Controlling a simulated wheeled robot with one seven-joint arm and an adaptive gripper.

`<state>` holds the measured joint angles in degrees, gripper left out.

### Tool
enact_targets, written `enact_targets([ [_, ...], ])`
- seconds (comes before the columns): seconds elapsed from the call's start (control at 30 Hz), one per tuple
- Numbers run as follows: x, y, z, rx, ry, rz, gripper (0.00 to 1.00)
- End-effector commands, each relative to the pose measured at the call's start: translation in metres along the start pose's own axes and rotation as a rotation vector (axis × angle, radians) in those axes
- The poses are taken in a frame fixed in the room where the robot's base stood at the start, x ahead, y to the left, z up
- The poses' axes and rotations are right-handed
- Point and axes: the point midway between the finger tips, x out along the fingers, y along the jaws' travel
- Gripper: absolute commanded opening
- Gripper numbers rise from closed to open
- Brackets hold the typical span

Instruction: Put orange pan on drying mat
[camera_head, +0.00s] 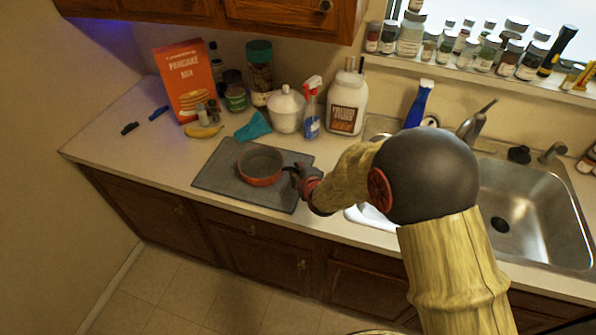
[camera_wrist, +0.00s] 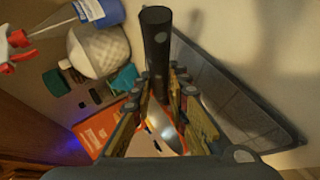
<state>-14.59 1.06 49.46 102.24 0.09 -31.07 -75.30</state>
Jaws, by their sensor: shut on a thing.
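The orange pan (camera_head: 260,168) has a dark grey inside and a black handle. In the head view it is over the dark grey drying mat (camera_head: 215,172), roughly level; I cannot tell if its base touches the mat. My gripper (camera_head: 297,178) is at the pan's right side, shut on the handle. In the wrist view the black handle (camera_wrist: 156,45) stands between the fingers (camera_wrist: 163,92), and the pan's body is mostly hidden behind them. The drying mat (camera_wrist: 240,105) shows to the right of the fingers there.
Behind the mat stand a white lidded jar (camera_head: 286,110), a spray bottle (camera_head: 311,112) and a teal cloth (camera_head: 254,127). A banana (camera_head: 204,132) and a pancake mix box (camera_head: 186,82) are at the back left. The sink (camera_head: 530,215) is right. The front left counter is clear.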

Motion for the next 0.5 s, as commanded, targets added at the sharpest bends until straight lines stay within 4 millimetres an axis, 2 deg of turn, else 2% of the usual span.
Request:
enact_targets([
  [0.17,0.0011,0.0003,-0.0001,0.001,0.001,0.004,0.00],
  [0.2,0.0008,-0.0016,0.0004,0.000,0.000,0.000,0.18],
  [0.5,0.0006,-0.0012,0.0003,0.000,0.000,0.000,0.34],
])
